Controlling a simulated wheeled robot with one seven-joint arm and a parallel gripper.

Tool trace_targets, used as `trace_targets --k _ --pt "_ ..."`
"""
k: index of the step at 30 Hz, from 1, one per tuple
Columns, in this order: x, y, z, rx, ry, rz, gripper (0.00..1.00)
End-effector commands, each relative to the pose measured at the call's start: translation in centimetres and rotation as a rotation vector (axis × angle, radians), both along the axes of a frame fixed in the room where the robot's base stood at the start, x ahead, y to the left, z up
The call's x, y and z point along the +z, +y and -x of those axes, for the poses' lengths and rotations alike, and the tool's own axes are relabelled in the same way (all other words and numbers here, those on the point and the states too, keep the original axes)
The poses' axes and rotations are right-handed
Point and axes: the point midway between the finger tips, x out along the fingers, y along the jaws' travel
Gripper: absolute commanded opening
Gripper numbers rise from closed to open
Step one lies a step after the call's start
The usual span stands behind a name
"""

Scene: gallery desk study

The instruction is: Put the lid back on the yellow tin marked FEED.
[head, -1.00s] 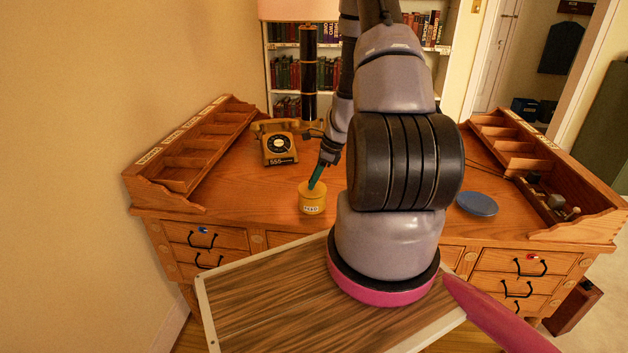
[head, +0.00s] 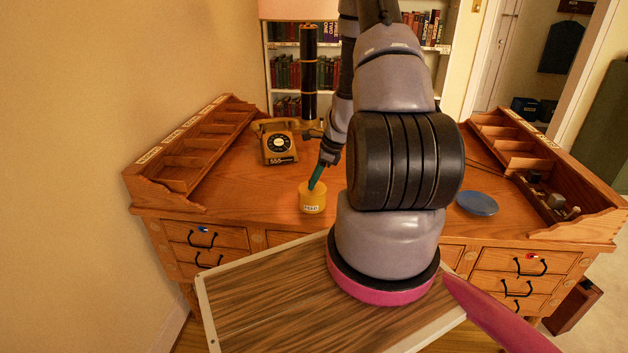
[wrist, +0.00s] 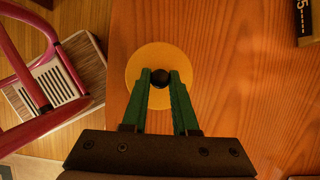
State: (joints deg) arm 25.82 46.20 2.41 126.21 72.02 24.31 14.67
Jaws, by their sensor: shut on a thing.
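The yellow tin (head: 312,203) with a white FEED label stands upright near the front edge of the desk, left of my arm. My gripper (head: 314,187) points down at its top. In the wrist view, my gripper's green fingertips (wrist: 161,76) are shut on the dark round knob (wrist: 160,79) of a round yellow lid (wrist: 136,72). The lid covers the view of the tin below. The lid looks level and lined up over the tin; whether it is fully seated or just above the rim, I cannot tell.
A blue disc (head: 477,203) lies on the desk at the right. A yellow telephone (head: 279,146) stands behind the tin. Wooden pigeonhole racks (head: 190,150) flank the desk (head: 240,190). Bare desk surrounds the tin.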

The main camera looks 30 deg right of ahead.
Motion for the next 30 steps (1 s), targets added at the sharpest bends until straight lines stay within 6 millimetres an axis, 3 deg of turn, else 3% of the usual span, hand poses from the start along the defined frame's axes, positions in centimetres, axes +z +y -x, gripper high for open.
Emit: trace_targets --k 11,12,14,15,21,24,30 --pt "-0.04 -0.02 -0.01 0.000 0.000 0.000 0.00" --pt "-0.04 -0.02 -0.01 0.000 0.000 0.000 0.35" --pt "-0.04 -0.02 -0.01 0.000 0.000 0.000 0.58" --pt "-0.04 -0.02 -0.01 0.000 0.000 0.000 0.62" --pt "-0.04 -0.01 0.00 0.000 0.000 0.000 0.62" --pt "-0.04 -0.01 0.00 0.000 0.000 0.000 0.92" --pt "-0.04 -0.01 0.00 0.000 0.000 0.000 0.92"
